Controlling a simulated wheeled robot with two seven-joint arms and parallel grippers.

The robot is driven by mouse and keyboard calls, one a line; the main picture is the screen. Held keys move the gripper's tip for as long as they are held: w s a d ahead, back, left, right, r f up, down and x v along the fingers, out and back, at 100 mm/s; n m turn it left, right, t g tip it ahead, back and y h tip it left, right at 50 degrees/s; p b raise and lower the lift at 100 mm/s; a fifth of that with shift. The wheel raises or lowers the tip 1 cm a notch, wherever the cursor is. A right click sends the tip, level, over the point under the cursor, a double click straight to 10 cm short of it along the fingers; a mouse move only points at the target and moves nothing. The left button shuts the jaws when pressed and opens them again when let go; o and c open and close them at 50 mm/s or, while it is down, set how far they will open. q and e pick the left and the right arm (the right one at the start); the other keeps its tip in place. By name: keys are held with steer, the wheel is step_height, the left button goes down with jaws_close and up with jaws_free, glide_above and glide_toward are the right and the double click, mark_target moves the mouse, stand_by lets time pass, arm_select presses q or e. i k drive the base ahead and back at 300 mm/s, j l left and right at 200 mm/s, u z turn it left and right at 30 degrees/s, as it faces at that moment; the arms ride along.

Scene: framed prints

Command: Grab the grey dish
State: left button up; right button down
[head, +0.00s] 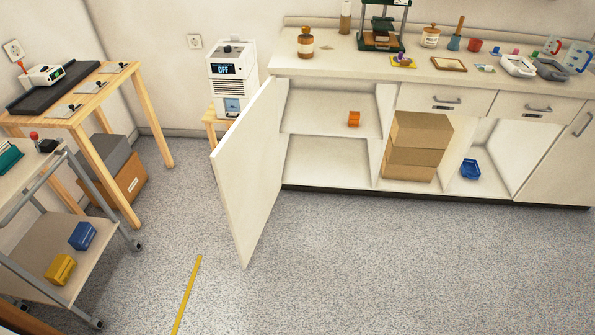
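No grey dish can be made out with certainty. On the right part of the counter, a small dark grey, shallow item (552,70) could be a dish. Beside it on the left is a pale, rimmed item (517,66) with something green near it. Both are small in the view, so their exact form is unclear. Neither of my grippers shows in the head view.
The long counter (340,58) holds bottles, a press and a red cup. A cabinet door (245,170) stands open into the room. Cardboard boxes (417,145) sit below. A trolley (35,255) and wooden table (90,95) stand left.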

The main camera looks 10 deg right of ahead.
mark_target(552, 72)
steer(key=i+j+z, duration=0.3)
steer(key=j+z, duration=0.3)
steer(key=i+j+z, duration=0.15)
steer(key=j+z, duration=0.2)
steer(key=i+j+z, duration=0.1)
steer(key=j+z, duration=0.2)
steer(key=i+j, duration=0.1)
steer(key=j, duration=0.65)
steer(key=i+j+z, duration=0.1)
steer(key=j, duration=0.65)
steer(key=j+z, duration=0.1)
steer(key=j, duration=0.7)
steer(key=i+l, duration=0.1)
steer(key=l, duration=0.55)
steer(key=i+l, duration=0.1)
steer(key=l, duration=0.6)
steer(key=i+l+u, duration=0.1)
steer(key=l, duration=1.25)
steer(key=i+u, duration=0.05)
